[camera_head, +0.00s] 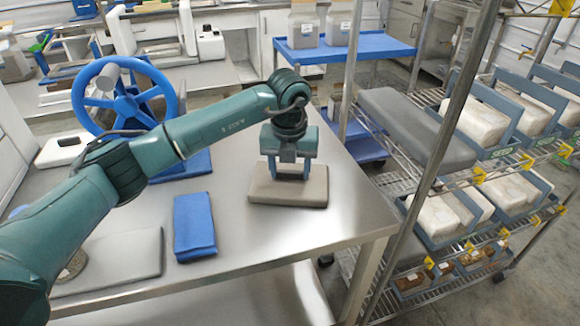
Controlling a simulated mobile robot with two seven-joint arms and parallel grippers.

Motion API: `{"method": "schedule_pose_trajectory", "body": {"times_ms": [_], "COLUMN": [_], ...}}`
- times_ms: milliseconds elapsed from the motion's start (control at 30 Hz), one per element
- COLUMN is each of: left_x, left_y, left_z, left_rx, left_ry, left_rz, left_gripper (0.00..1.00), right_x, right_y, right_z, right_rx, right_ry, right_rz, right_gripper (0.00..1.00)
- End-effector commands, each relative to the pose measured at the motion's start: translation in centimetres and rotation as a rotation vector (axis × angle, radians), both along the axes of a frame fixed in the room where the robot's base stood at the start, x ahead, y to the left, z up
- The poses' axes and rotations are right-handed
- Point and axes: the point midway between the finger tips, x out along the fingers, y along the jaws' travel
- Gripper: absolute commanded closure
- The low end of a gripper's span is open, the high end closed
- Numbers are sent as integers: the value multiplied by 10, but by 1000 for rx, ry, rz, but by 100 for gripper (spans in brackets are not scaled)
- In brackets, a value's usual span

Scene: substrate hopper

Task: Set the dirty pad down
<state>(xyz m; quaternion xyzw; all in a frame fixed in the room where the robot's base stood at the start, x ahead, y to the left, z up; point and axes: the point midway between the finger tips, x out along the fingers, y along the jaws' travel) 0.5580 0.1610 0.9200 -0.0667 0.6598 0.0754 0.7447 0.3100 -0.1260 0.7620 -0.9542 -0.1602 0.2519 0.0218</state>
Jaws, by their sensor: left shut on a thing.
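The dirty pad (262,190) is a flat, grey-beige rectangular slab at the right part of the steel table (245,250). The fingertips are partly lost against the pad. My right gripper is not in view.
A folded blue cloth (194,226) lies left of the pad, and a grey pad (130,262) lies farther left. A blue handwheel (128,104) stands behind my arm. A wire rack (393,185) stands close on the right. Bare tabletop lies in front of the pad.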

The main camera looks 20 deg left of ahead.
Motion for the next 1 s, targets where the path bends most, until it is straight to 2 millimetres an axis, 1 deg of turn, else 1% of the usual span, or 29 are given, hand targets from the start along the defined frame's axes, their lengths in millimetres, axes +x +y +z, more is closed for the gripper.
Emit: {"method": "schedule_pose_trajectory", "body": {"times_ms": [67,100,367,567,700,767,867,1000], "left_x": [0,0,0,0,0,0,-3,-7], "left_y": [0,0,0,0,0,-1,-1,-2], "left_z": [-2,-3,-2,-1,6,14,32,63], "left_rx": [0,0,0,0,0,-1,-2,-1], "left_ry": [0,0,0,0,-2,-4,-5,-5], "left_rz": [0,0,0,0,-1,-1,-2,-1], "left_gripper": [70,45,24,24,24,24,24,24], "right_x": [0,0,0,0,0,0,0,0], "right_y": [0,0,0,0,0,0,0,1], "right_z": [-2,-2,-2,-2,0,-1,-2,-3], "right_rx": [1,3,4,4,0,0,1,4], "right_ry": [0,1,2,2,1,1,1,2], "right_rz": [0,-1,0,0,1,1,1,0], "right_gripper": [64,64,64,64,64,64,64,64]}}
